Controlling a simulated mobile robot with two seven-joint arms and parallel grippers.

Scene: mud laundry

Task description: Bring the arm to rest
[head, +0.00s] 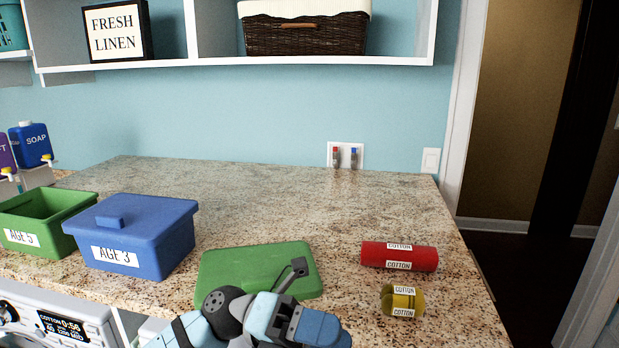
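One of my arms comes in at the bottom edge from the left, and I take it as my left arm. Its gripper (293,275) is over the front edge of the counter, in front of the green lid (232,262). A dark finger points up and right over the lid. I cannot make out a second finger clearly, and I see nothing held. The arm hides the lid's near edge. My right gripper is not in view.
On the granite counter (300,205) stand an open green bin (75,205) and a lidded blue bin (150,225) at left. A red roll (400,256) and a yellow roll (402,300) lie at right. The counter's back middle is clear. A shelf (300,62) hangs above.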

